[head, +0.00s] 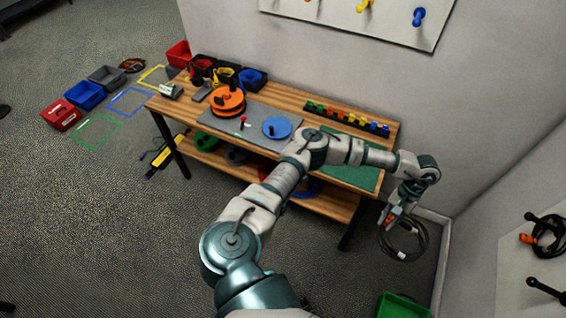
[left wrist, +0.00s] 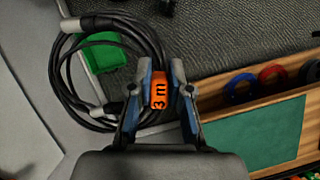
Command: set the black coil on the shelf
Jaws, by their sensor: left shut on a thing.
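The black coil (head: 419,247) hangs from my left gripper (head: 391,214), to the right of the workbench and above the floor. In the left wrist view, my left gripper (left wrist: 161,72) is shut on the orange "3 m" tag (left wrist: 158,96) of the black coil (left wrist: 82,40), whose loops spread to the left. The shelf (head: 325,206) is the lower wooden board of the workbench; part of it is hidden behind my arm. The shelf (left wrist: 238,103) also shows in the left wrist view, right of the gripper and apart from the coil. My right gripper is not in view.
The benchtop (head: 292,92) holds an orange reel (head: 228,101), a blue disc (head: 277,128) and a green mat (head: 352,172). Coloured coils lie on the shelf, including a red one (left wrist: 271,74). A green bin (head: 402,306) stands on the floor below the coil. A wall is close at right.

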